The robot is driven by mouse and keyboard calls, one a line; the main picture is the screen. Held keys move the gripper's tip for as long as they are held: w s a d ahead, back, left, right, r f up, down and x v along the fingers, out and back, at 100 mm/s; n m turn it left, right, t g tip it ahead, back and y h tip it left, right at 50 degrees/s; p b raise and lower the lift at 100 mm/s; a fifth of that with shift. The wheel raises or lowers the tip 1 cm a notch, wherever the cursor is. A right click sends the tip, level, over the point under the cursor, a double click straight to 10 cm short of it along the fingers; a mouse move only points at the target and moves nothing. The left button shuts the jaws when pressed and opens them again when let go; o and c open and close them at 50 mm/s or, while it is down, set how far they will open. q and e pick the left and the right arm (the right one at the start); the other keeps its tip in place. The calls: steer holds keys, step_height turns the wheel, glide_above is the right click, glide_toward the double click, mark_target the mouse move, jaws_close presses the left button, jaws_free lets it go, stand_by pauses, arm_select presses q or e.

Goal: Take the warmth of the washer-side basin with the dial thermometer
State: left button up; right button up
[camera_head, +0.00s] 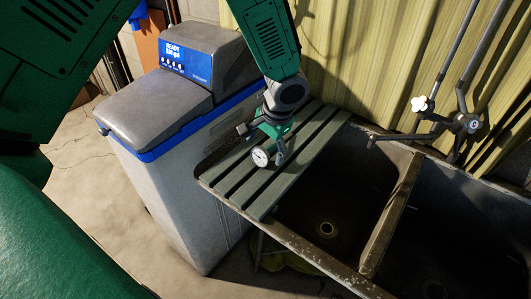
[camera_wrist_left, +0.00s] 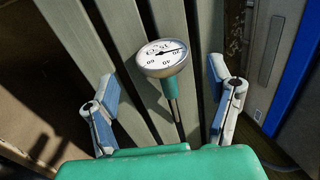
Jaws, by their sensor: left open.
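The dial thermometer (camera_head: 261,156) has a round white face and sits at the slatted grey-green rack (camera_head: 262,184). In the left wrist view the thermometer (camera_wrist_left: 162,55) shows a metal rim, a teal collar and a thin stem running toward my palm. My left gripper (camera_head: 268,148) is over the rack, close to the dial. In the wrist view its blue-padded fingers (camera_wrist_left: 163,92) stand apart on both sides of the thermometer, with gaps to it. I cannot tell how the stem rests on the slats. Two dark basins lie right of the rack: one nearer (camera_head: 325,205), one farther right (camera_head: 455,235). My right gripper is not visible.
A grey and blue water softener (camera_head: 180,115) stands left of the rack, its display lit. A divider (camera_head: 392,215) separates the basins. A tap with a white handle (camera_head: 420,103) and pipes rises behind them. Corrugated yellow wall panels (camera_head: 370,60) close off the back.

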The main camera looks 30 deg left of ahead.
arm_select(q)
steer(key=x, duration=0.4)
steer(key=shift+w+a+f, duration=0.15)
steer(key=shift+a, duration=0.05)
steer(key=c, duration=1.3)
steer(key=shift+o, duration=0.2)
